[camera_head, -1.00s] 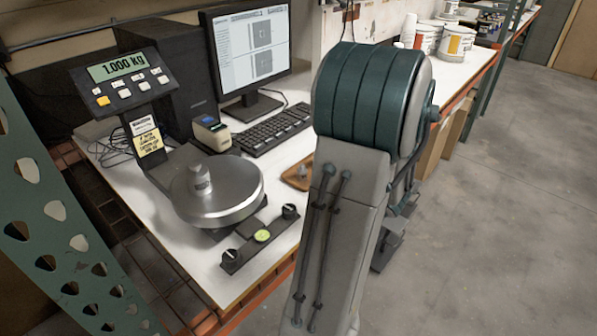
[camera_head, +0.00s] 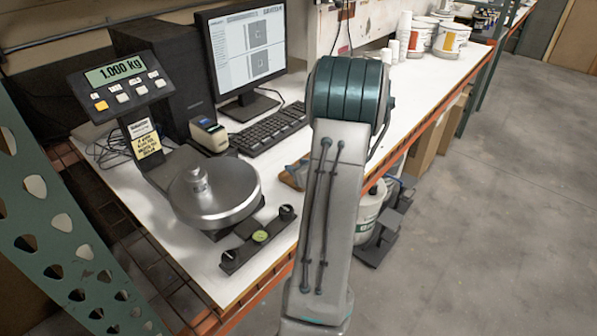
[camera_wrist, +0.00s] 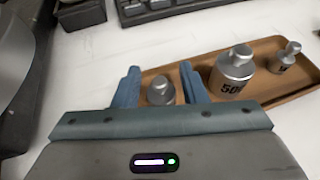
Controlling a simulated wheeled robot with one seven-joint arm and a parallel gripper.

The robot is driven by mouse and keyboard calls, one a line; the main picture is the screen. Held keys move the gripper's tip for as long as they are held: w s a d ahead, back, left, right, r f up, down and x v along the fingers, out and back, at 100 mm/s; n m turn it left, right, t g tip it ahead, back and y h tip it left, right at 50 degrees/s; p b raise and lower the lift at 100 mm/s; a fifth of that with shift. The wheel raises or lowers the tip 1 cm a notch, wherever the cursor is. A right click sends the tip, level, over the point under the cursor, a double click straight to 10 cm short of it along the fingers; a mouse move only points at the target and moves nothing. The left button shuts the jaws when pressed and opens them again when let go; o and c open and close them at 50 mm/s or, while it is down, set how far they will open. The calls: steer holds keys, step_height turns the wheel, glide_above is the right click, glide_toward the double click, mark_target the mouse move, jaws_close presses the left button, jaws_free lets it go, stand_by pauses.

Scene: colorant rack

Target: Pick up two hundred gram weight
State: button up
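A small grey metal weight (camera_wrist: 161,92) stands on the wooden tray (camera_wrist: 275,98) in the wrist view. Its label is not visible, so I cannot read its mass. My gripper (camera_wrist: 160,76) is open, with one blue finger on each side of this weight and gaps visible between. A larger weight (camera_wrist: 232,74) marked "50…" stands just to the right, and a smaller weight (camera_wrist: 286,57) stands farther right. In the head view my blue gripper (camera_head: 295,174) shows partly beside my arm, over the tray, and the weights are hidden.
A scale (camera_head: 222,195) reading 1.000 kg, with a weight (camera_head: 197,179) on its pan, stands left of the tray. A keyboard (camera_head: 270,130) and monitor (camera_head: 246,50) are behind. White buckets (camera_head: 453,40) stand far right on the bench.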

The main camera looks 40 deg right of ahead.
jaws_close()
stand_by(0.3)
